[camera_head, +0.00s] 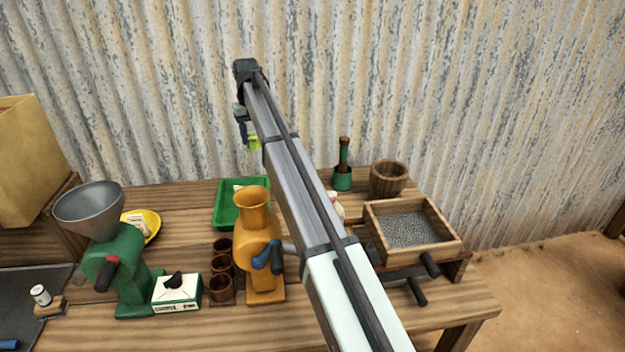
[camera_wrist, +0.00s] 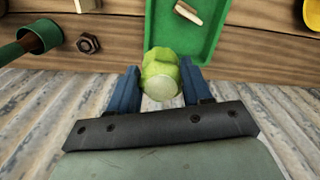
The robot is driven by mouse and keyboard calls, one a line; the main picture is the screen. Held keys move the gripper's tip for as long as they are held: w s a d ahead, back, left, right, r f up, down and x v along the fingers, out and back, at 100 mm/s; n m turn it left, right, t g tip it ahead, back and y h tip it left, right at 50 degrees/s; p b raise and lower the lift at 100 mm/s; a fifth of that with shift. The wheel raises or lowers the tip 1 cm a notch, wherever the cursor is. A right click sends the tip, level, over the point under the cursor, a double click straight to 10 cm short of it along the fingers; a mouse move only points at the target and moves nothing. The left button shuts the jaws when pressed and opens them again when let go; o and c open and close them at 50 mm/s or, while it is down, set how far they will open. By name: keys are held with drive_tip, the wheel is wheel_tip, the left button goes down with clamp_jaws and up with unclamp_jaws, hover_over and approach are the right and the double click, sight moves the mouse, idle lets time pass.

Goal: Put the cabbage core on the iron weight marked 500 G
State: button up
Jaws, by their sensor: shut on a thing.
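My gripper (camera_wrist: 163,92) is shut on the cabbage core, a pale green lump (camera_wrist: 162,76) with a whitish end, held between its blue fingers. In the head view, the cabbage core (camera_head: 253,142) shows beside my gripper (camera_head: 247,141), high above the back of the table. A dark brown hexagonal piece with a round centre (camera_wrist: 88,43) lies on the wood in the wrist view. It looks like an iron weight, but no marking is readable. I do not see it in the head view, where my arm covers part of the table.
A green tray (camera_wrist: 216,38) holding a pale piece lies beside the hexagonal piece, opposite a green holder (camera_wrist: 43,34). In the head view, an orange grinder (camera_head: 254,245), a green grinder (camera_head: 122,262), a wooden bowl (camera_head: 388,178) and a wooden box (camera_head: 451,240) crowd the table (camera_head: 190,197).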

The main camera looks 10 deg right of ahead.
drive_tip(key=w+d+f+m, duration=0.3)
drive_tip(key=d+f+m, duration=0.1)
drive_tip(key=d, duration=0.6)
drive_tip(key=w+d+f+m, duration=0.3)
drive_tip(key=d+f, duration=0.1)
drive_tip(key=d, duration=0.5)
drive_tip(key=shift+m, duration=0.3)
drive_tip(key=shift+w+d+f, duration=0.1)
drive_tip(key=shift+d+f, duration=0.05)
drive_tip(key=shift+f, duration=1.5)
drive_tip(key=shift+s+d+f, duration=0.1)
drive_tip(key=shift+d+f, duration=0.1)
drive_tip(key=shift+f, duration=1.5)
drive_tip(key=shift+w+d+f, duration=0.1)
drive_tip(key=shift+d+f, duration=0.05)
drive_tip(key=shift+f, duration=1.5)
drive_tip(key=shift+f, duration=0.15)
drive_tip(key=o, duration=1)
drive_tip(key=shift+o, duration=0.2)
wheel_tip(320, 180, up, 12)
drive_tip(key=shift+a+r, duration=0.1)
drive_tip(key=shift+r, duration=0.1)
